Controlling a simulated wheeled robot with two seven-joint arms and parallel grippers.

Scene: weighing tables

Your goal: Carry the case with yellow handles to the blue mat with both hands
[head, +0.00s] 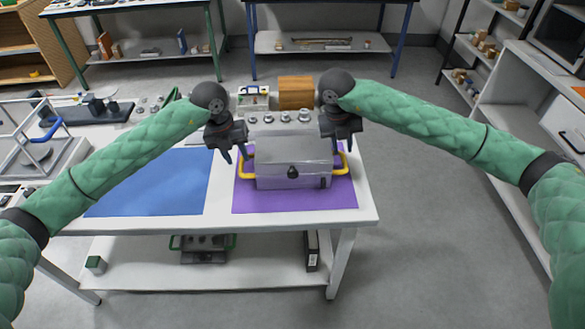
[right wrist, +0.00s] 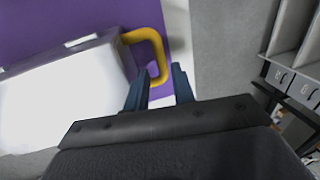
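The grey case (head: 292,165) with a yellow handle at each end sits on the purple mat (head: 250,203) on the white table. The blue mat (head: 170,183) lies bare to its left. My left gripper (head: 234,158) is above and beside the left handle (head: 244,172), apparently open and empty. My right gripper (head: 346,147) is above the right handle (head: 346,164).
Several metal weights (head: 285,117) and a wooden block (head: 296,93) stand behind the case. A balance with a glass frame (head: 40,150) is at the far left. A shelf unit (head: 540,120) stands at the right, across clear floor.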

